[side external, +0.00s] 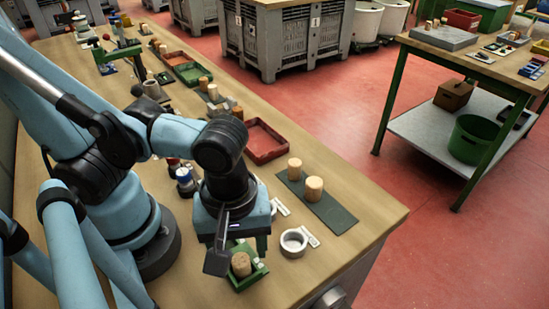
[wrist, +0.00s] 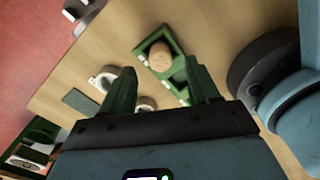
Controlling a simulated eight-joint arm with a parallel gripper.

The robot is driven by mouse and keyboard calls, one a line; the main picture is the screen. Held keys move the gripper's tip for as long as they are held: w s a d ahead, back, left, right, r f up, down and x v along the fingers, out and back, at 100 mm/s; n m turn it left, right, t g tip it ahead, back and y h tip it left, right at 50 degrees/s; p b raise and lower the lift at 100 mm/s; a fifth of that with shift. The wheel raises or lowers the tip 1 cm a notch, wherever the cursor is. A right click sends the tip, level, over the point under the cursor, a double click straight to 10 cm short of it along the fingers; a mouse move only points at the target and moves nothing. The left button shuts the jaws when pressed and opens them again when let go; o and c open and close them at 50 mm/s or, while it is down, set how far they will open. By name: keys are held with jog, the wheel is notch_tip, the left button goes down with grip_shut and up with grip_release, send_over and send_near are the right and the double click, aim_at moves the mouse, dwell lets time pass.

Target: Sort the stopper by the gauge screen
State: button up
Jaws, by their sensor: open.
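A light brown cork stopper (side external: 241,264) stands in a small green holder (side external: 262,272) near the table's front edge. In the wrist view the stopper (wrist: 160,57) sits in one part of the green holder (wrist: 174,38). My gripper (side external: 243,245) is directly above the holder, pointing down. In the wrist view its green fingers (wrist: 160,68) are spread with nothing between them; the stopper appears beyond their tips. A small dark display (wrist: 148,175) on my gripper's housing is cut off at the wrist view's bottom edge, so its reading cannot be told.
Two corks (side external: 314,188) stand on a dark green mat (side external: 338,218). A white round dish (side external: 294,242) sits between mat and holder, with small white labels nearby. A red tray (side external: 265,142) and blue-capped bottle (side external: 185,180) stand farther back. Bare wood lies right of the dish.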

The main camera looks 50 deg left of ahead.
notch_tip(320, 180, up, 9)
jog(key=shift+f, duration=0.2)
dwell(0.4)
jog(key=w+a+f+m+t, duration=0.1)
jog(key=w+a+m+t, duration=0.6)
jog(key=w+a+m, duration=0.5)
jog(key=w+a, duration=0.3)
jog(key=a, duration=0.1)
jog(key=shift+w+f+m, duration=0.15)
jog(key=shift+w+m, duration=0.1)
jog(key=shift+m, duration=0.05)
